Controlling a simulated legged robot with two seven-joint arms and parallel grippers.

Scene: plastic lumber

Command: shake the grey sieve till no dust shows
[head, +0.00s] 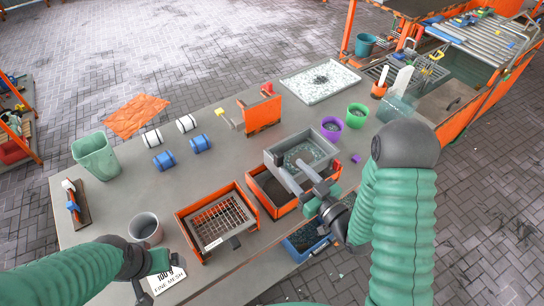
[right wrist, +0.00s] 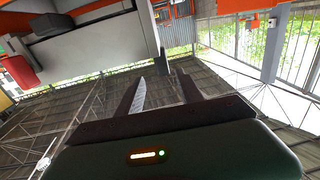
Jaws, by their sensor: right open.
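The grey sieve (head: 272,158) sits on an orange-rimmed box (head: 253,183) right of the table's middle. Two grey bars jut from its near side. Pale speckled material (head: 304,153) shows inside; how much of it is dust I cannot tell. My right gripper (head: 333,214) is open beside the near right side of the sieve; contact with it is unclear. Its dark fingers (right wrist: 163,92) stand apart with nothing between them in the right wrist view. My left gripper (head: 158,279) is over a white card reading "FINE MESH" (head: 169,284); its fingers look spread and empty.
An orange frame with a wire mesh (head: 217,219) stands left of the sieve. A blue bin (head: 305,238) is at the near edge. Purple (head: 331,127) and green (head: 356,115) cups stand behind right. A grey cup (head: 145,228) is front left.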

